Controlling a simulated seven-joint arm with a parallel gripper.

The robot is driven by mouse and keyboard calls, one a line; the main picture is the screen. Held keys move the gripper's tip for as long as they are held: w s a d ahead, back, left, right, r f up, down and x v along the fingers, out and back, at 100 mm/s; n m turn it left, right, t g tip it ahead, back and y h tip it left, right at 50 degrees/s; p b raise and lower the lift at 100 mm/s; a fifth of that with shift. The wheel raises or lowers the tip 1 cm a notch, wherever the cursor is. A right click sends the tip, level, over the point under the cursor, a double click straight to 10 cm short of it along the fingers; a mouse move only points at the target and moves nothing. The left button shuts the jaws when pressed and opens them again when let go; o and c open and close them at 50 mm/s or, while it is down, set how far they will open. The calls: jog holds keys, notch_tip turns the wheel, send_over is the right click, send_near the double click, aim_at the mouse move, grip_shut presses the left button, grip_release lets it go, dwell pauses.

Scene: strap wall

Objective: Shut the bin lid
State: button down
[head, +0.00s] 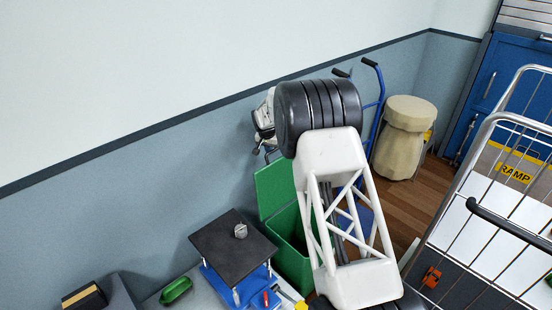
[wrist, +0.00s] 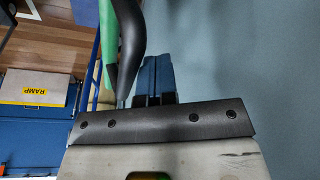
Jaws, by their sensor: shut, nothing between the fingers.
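The green bin (head: 292,262) stands on the floor by the wall, partly hidden behind my arm. Its green lid (head: 273,188) is raised, upright at the wall side, and the bin's dark inside shows. In the wrist view a green strip (wrist: 107,42), probably the lid's edge, shows at the top left. My gripper (wrist: 157,75) is shut and empty, with its fingers side by side. In the head view its white body is mostly hidden behind my dark wrist link, above the raised lid. I cannot tell whether it touches the lid.
A blue hand truck (head: 379,100) and a beige covered drum (head: 403,140) stand behind my arm. A dark-topped blue stand (head: 232,250) is left of the bin. A wire cart (head: 470,190) is at right. A dark curved object (wrist: 128,45) is close to the fingers.

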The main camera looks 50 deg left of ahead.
jog(key=d+f, duration=0.3)
jog(key=d, duration=1.6)
jog(key=shift+d, duration=0.3)
dwell(1.7)
jog(key=shift+r, duration=0.2)
jog(key=w+a+v, duration=0.1)
jog(key=v, duration=0.6)
jog(key=shift+w+r, duration=0.25)
jog(key=shift+r, duration=0.15)
jog(key=shift+d+r, duration=0.1)
jog(key=shift+d, duration=0.1)
dwell(1.7)
